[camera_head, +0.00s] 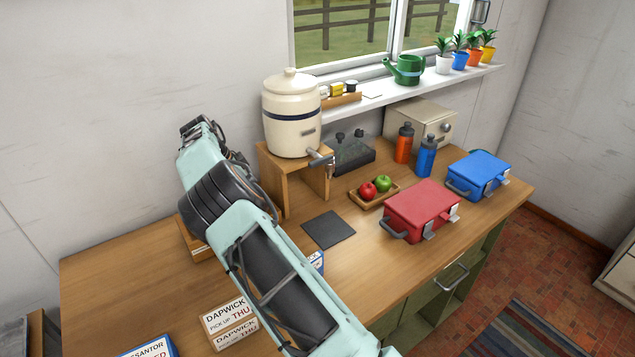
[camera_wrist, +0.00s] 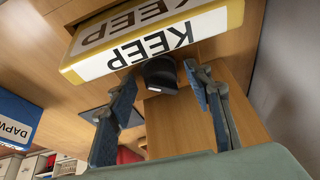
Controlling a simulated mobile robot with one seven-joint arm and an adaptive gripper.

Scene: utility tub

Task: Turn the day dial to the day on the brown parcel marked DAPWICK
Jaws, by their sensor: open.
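The brown parcel (camera_head: 228,322) lies on the bench at the lower left of the head view. Its label reads DAPWICK, PICK UP THU. My gripper (camera_wrist: 162,105) is open and empty in the wrist view, with one finger on each side of the picture's middle. A dark round knob (camera_wrist: 160,74), perhaps the day dial, shows just beyond and between the fingertips, by a wooden board (camera_wrist: 180,128). No day marks on it can be read. In the head view my arm hides the gripper. A wooden piece (camera_head: 192,240) shows partly behind the arm.
A yellow KEEP box (camera_wrist: 145,42) is close to the fingers. In the head view another blue-edged parcel (camera_head: 146,351) lies at the front; a crock (camera_head: 292,115) on a stand and a red case (camera_head: 422,208) are farther right.

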